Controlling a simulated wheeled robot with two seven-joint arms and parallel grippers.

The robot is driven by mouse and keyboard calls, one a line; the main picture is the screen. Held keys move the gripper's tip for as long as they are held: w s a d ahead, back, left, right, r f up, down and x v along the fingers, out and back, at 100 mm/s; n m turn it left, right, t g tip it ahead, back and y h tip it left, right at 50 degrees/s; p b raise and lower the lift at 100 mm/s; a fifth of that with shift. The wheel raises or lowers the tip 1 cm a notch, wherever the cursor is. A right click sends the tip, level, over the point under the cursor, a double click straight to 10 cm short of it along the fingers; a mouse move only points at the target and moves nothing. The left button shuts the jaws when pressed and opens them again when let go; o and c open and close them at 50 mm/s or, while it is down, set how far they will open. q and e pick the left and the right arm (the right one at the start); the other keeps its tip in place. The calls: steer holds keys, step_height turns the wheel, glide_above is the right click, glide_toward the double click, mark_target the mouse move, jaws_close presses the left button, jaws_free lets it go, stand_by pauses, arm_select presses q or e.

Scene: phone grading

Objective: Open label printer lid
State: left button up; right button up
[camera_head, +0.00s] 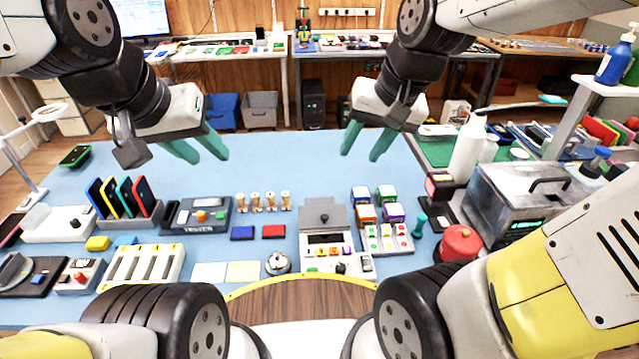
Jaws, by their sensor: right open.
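A grey and white device (309,263) stands at the front middle of the blue table; I take it to be the label printer. Its grey top panel (340,216) has a small dark knob and seems to be down. A dark slot and small coloured keys show in front of the panel. My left gripper (207,157) is open and empty above the table, behind and to the left of the device. My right gripper (362,156) is open and empty above the table, behind and slightly right of the device. Neither gripper touches anything.
Small coloured boxes (386,194) and a button tray (399,240) stand close right of the device. Red (273,232) and blue (242,233) pads and a bell (278,263) lie left of it. A metal box (520,205) stands right. The table's back middle is clear.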

steer(key=w+a+f+m+g, duration=0.2)
steer(key=w+a+f, duration=0.1)
steer(key=w+f, duration=0.3)
steer(key=m+g+h, duration=0.2)
steer(key=h, duration=0.1)
glide_above(325, 216)
step_height(325, 216, down, 9)
steer(key=shift+f, duration=0.15)
step_height(325, 216, down, 8)
steer(key=shift+r, duration=0.25)
jaws_close()
stand_by(0.6)
